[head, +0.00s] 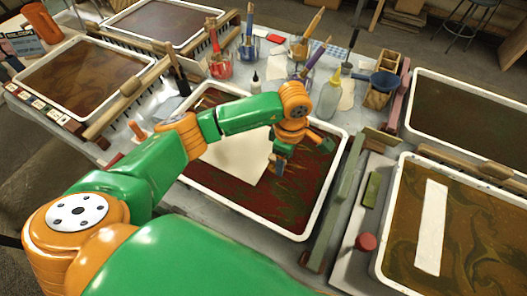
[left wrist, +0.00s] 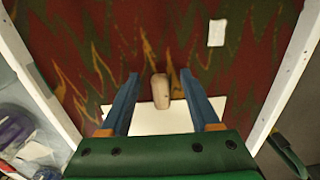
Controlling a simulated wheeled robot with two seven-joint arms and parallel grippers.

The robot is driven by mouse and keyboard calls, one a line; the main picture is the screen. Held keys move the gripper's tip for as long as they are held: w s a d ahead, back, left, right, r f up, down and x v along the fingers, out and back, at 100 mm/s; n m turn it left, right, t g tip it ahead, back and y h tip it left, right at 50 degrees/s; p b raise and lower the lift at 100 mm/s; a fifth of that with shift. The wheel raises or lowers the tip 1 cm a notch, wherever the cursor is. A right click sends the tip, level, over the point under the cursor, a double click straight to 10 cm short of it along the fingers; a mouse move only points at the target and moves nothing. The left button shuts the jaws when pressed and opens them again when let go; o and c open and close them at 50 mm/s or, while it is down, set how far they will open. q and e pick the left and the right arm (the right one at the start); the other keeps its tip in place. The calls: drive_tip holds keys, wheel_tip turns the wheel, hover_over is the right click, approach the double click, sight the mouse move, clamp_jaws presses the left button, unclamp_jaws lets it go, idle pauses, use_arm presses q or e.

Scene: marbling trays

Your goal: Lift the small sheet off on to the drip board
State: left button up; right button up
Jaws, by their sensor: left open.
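A cream sheet (head: 232,160) lies in the middle tray (head: 300,234), on dark red and green marbling. It also shows low in the left wrist view (left wrist: 150,122), with a tan rounded piece (left wrist: 161,92) at its edge. My left gripper (head: 279,168) is over this edge, with its blue fingers open on either side of the tan piece (left wrist: 159,75). I cannot tell whether they touch it. A small white patch (left wrist: 217,33) shows farther up the tray. A pale grey board (head: 348,238) stands right of the tray; I cannot tell whether it is the drip board.
A red knob (head: 366,242) and a green block (head: 371,190) are on the grey board. A right-hand tray (head: 382,268) holds a white strip (head: 430,228). A bottle (head: 329,98) and brush pots (head: 220,64) stand behind the middle tray. A green rail (head: 335,212) borders its right side.

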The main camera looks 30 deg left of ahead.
use_arm(q)
clamp_jaws()
